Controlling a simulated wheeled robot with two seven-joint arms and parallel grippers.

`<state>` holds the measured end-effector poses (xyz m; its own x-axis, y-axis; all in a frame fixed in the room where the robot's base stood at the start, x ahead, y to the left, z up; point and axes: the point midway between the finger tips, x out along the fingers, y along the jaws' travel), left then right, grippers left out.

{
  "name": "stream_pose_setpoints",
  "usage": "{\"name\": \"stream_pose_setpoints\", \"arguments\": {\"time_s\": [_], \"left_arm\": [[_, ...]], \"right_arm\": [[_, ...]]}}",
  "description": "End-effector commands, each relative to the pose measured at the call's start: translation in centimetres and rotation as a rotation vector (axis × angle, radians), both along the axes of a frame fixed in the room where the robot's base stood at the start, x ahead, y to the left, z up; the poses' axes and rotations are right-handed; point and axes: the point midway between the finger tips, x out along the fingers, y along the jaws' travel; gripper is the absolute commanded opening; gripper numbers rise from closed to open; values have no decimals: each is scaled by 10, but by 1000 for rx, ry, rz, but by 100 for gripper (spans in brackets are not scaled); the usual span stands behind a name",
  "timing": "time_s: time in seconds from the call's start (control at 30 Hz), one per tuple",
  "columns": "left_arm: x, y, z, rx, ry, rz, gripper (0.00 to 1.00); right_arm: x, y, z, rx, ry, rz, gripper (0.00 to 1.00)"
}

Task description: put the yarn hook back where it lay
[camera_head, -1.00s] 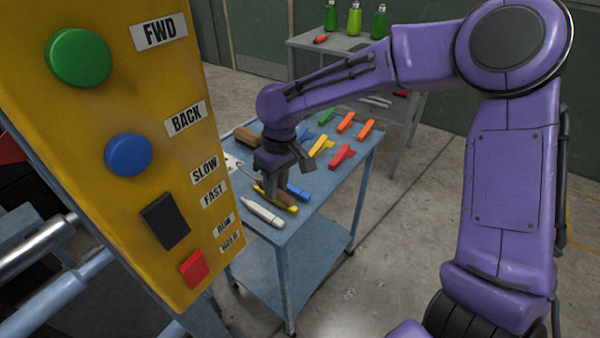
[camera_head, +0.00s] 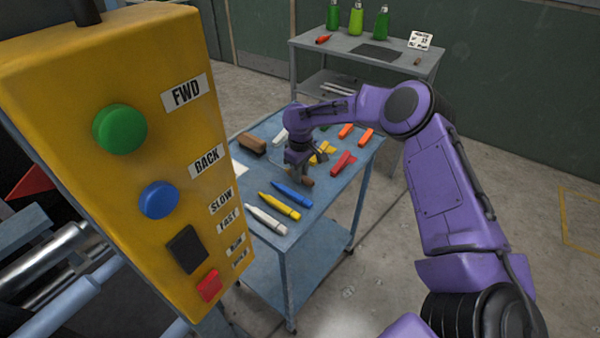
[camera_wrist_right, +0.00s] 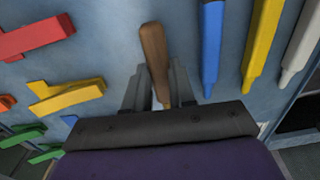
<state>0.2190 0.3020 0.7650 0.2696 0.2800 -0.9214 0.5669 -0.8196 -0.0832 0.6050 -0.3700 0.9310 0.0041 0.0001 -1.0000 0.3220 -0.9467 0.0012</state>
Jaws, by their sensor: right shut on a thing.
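The yarn hook's brown wooden handle (camera_head: 308,182) shows just below my right gripper (camera_head: 300,168) in the head view. In the right wrist view the handle (camera_wrist_right: 153,55) points up the picture, its narrow end between the two fingers of the right gripper (camera_wrist_right: 160,92). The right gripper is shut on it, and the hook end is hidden. It is over the blue worktable (camera_head: 305,228), between the marker row and the coloured clips. I cannot tell whether the handle touches the tabletop. My left gripper is not in view.
Blue (camera_head: 291,194), yellow (camera_head: 279,206) and white (camera_head: 266,220) markers lie on the near side. Red (camera_head: 343,163), yellow (camera_head: 322,153) and orange (camera_head: 346,130) clips lie beyond. A brown block (camera_head: 251,143) sits at left. A yellow control box (camera_head: 60,90) blocks the near left.

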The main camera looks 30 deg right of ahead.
Motion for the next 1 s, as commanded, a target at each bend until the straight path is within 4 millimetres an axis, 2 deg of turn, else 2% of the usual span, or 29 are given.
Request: {"name": "stream_pose_setpoints", "arguments": {"time_s": [0.1,0.43,0.47,0.5,0.53,0.87,1.0], "left_arm": [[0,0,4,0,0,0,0],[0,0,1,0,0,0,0],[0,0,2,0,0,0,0],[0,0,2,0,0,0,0],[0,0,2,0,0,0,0],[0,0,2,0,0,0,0],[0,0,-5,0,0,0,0]], "right_arm": [[0,0,-12,0,-2,0,0],[0,0,-17,-1,-3,1,0],[0,0,-16,-1,-3,1,34],[0,1,-16,-1,-3,1,47],[0,1,-16,-1,-3,1,50],[0,1,-10,1,-5,0,50],[1,1,15,-1,-8,1,50]]}}
